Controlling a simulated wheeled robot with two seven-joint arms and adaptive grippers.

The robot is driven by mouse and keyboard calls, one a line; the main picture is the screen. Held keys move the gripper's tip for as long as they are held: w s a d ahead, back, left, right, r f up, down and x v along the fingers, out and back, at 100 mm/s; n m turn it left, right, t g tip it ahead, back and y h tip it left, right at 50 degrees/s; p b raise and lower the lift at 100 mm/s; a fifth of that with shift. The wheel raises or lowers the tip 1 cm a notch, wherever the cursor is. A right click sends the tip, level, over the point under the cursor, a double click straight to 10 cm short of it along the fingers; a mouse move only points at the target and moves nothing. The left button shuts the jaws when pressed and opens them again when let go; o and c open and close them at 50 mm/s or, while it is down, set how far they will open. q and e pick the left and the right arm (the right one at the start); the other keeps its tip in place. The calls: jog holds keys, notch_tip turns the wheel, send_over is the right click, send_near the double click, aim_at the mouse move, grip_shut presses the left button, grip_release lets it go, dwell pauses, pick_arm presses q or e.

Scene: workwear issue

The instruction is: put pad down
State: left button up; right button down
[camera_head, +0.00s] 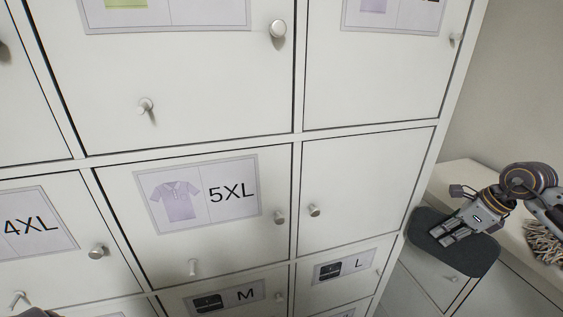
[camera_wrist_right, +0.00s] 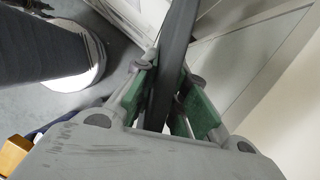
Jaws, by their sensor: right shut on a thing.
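The pad (camera_head: 474,263) is a dark grey, flat, rounded slab at the right of the head view. My right gripper (camera_head: 452,234) is shut on it. In the right wrist view the pad (camera_wrist_right: 177,58) shows edge-on as a thin dark strip between the green-lined fingers of the gripper (camera_wrist_right: 178,100). The pad hangs at the front edge of a white counter (camera_head: 462,173). I cannot tell whether it touches the counter. My left gripper is not clearly seen.
White lockers with round knobs fill the left and middle, with labels such as 5XL (camera_head: 205,195), M (camera_head: 226,298) and L (camera_head: 344,268). A stringy mop-like thing (camera_head: 543,243) lies on the counter at the right. The counter's far part looks bare.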

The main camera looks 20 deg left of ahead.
aim_at(436, 245)
jog(key=f+n, duration=0.1)
jog(key=s+a+f+n+g, duration=0.1)
jog(key=n, duration=0.1)
jog(key=s+f+n, duration=0.1)
jog(key=shift+a+f+g, duration=0.25)
jog(key=shift+f+g, duration=0.15)
jog(key=s+a+f+n+g+h, duration=0.25)
jog(key=s+f+n, duration=0.35)
jog(key=f+n, duration=0.3)
jog(key=s+a+f+n+g+h, duration=0.25)
jog(key=s+f+n, duration=0.45)
jog(key=n, duration=0.4)
jog(key=w+d+m, duration=0.1)
jog(key=d, duration=0.8)
jog(key=shift+w+d+f+y, duration=0.15)
jog(key=shift+w+f+y, duration=0.05)
jog(key=shift+f+y, duration=0.2)
jog(key=shift+b, duration=0.35)
